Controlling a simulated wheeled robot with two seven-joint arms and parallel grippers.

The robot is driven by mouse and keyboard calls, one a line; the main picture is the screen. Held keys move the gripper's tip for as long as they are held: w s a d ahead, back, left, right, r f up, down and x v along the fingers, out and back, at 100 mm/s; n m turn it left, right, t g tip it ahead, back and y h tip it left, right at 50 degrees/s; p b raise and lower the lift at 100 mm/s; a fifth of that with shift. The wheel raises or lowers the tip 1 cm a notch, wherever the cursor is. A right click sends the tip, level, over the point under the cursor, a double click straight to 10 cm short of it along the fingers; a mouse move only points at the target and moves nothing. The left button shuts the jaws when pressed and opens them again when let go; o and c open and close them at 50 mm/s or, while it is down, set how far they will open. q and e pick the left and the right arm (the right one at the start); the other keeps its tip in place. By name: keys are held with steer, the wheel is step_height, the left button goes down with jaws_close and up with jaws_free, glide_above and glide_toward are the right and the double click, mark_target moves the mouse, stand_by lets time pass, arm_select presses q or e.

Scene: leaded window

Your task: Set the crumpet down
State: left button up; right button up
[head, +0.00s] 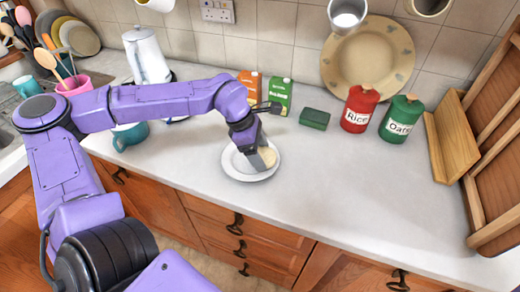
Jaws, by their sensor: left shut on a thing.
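My left gripper (262,158) reaches down over a white plate (246,178) on the pale worktop. It is shut on the crumpet (269,157), a small pale tan piece that shows beside the fingers over the plate's right half. The gripper hides part of the crumpet, and I cannot tell whether the crumpet touches the plate. My right gripper is not in view.
Cartons (280,95) stand behind the gripper. A teal mug (130,135) is at left. The worktop (370,190) right of the plate is clear.

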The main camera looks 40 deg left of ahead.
arm_select(q)
steer(key=o, duration=1)
steer(key=shift+f, duration=0.1)
steer(key=shift+o, duration=0.2)
steer(key=shift+r, duration=0.3)
steer(key=v, duration=1.2)
steer(key=shift+r+b, duration=0.2)
steer(key=shift+b, duration=0.1)
steer(key=shift+s+a, duration=0.1)
steer(key=shift+s, duration=0.05)
